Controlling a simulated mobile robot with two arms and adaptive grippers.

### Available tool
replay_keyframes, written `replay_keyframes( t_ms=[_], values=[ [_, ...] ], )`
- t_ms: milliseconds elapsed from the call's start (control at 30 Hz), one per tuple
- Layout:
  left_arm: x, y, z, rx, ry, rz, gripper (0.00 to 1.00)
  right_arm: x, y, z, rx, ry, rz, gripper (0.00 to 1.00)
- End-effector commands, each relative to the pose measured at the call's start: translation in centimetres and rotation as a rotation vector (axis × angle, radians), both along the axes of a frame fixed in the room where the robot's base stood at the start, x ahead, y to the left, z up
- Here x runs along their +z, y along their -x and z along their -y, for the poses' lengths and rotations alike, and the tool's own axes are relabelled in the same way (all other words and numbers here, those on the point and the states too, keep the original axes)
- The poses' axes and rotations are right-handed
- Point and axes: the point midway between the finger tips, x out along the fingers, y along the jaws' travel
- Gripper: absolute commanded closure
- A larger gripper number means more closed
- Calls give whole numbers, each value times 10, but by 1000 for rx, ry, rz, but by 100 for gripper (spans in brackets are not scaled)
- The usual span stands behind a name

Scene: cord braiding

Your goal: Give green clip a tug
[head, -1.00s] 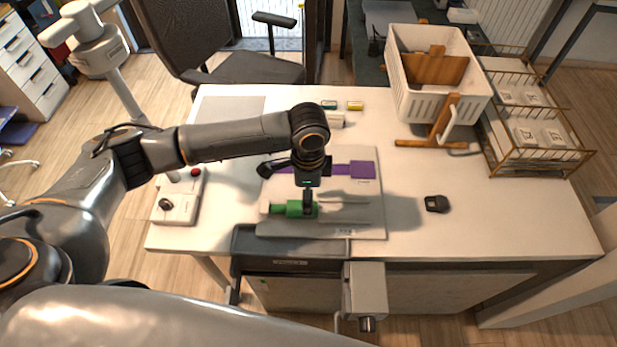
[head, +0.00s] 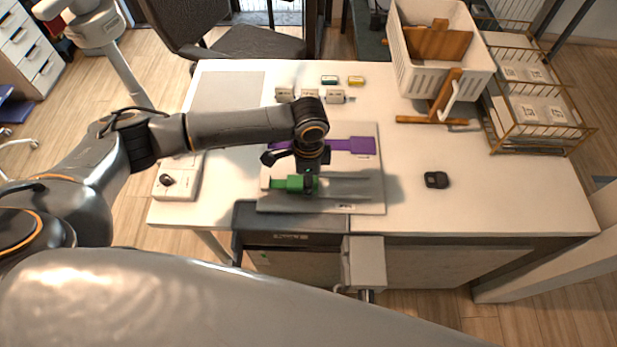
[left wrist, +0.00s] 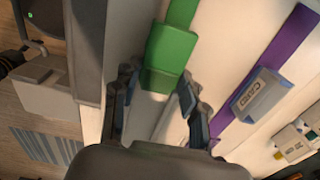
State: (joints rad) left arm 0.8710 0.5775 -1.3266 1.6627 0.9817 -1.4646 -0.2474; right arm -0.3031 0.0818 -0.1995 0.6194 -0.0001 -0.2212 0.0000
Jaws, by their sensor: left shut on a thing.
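The green clip (head: 293,183) lies with its green strap at the front left of a pale board (head: 355,205) on the white table. In the left wrist view the green clip (left wrist: 171,50) sits at the fingertips. My left gripper (head: 310,185) comes down from above and is shut on the green clip; it also shows in the left wrist view (left wrist: 158,90). The gripper partly hides the clip in the head view. My right gripper is not in view.
A purple strap (head: 350,145) lies behind the green one. Several small grey blocks (head: 335,97) stand farther back. A grey bracket (head: 365,262) juts from the front edge. A black object (head: 436,180) lies right; a white bin (head: 445,80) stands at back right.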

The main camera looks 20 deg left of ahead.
Motion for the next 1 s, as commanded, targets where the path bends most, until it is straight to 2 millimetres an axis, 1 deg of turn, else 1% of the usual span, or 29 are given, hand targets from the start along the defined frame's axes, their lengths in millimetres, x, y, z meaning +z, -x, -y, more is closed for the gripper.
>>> replay_keyframes(
  t_ms=[33, 200, 1000],
  values=[
    [0, 0, 0, 0, 0, -1, 61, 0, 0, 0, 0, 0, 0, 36],
    [0, 0, 0, 0, 0, -1, 95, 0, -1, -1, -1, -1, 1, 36],
    [0, -1, 4, 0, 2, 0, 95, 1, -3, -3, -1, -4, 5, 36]
  ],
)
